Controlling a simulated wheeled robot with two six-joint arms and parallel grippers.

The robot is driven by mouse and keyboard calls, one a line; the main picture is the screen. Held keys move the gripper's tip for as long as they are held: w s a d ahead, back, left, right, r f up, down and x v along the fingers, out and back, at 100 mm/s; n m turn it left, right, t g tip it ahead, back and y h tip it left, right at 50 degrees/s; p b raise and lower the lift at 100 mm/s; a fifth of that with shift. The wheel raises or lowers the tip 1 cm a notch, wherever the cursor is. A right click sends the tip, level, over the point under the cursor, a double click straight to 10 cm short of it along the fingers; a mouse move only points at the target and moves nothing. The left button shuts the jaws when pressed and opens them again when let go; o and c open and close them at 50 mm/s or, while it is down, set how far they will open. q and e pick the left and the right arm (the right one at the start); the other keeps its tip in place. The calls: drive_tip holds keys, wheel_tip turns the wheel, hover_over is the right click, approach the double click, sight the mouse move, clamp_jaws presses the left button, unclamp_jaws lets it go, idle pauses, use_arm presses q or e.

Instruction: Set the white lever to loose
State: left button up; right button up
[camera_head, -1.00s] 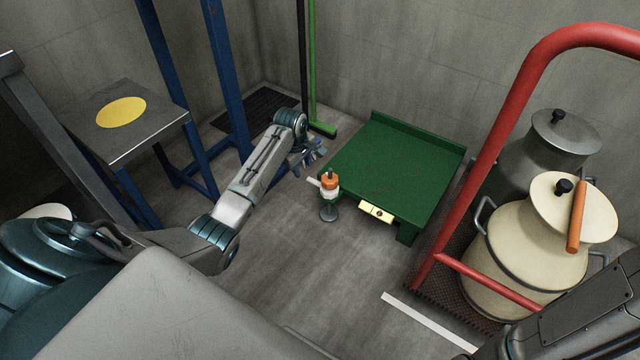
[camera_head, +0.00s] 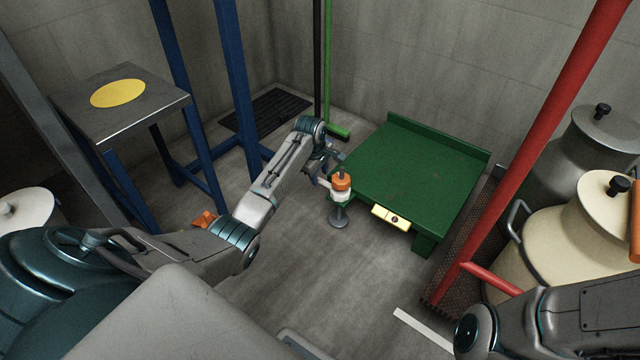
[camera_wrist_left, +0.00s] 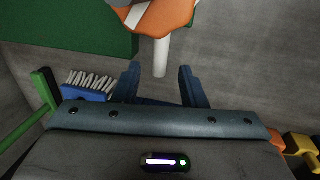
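An orange and white fitting (camera_head: 341,185) stands on a dark round foot at the front left corner of the green platform. Its white lever shows in the left wrist view (camera_wrist_left: 161,56) as a short bar pointing toward my gripper. My left gripper (camera_head: 320,173) is beside the fitting on its left. In the left wrist view my left gripper (camera_wrist_left: 159,75) is open, with the lever's end between its two fingertips and gaps on both sides. In the head view the gripper partly hides the lever. My right gripper is out of view; only part of the right arm shows.
A red rail (camera_head: 540,145) and cream can (camera_head: 560,245) stand right. A blue-legged stand (camera_head: 125,120) is left. A blue brush with pale bristles (camera_wrist_left: 91,82) shows in the wrist view.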

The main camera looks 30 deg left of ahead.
use_arm(q)
drive_tip(key=shift+w+f+b, duration=0.2)
drive_tip(key=shift+f+b, duration=0.15)
drive_tip(key=shift+f, duration=0.55)
clamp_jaws()
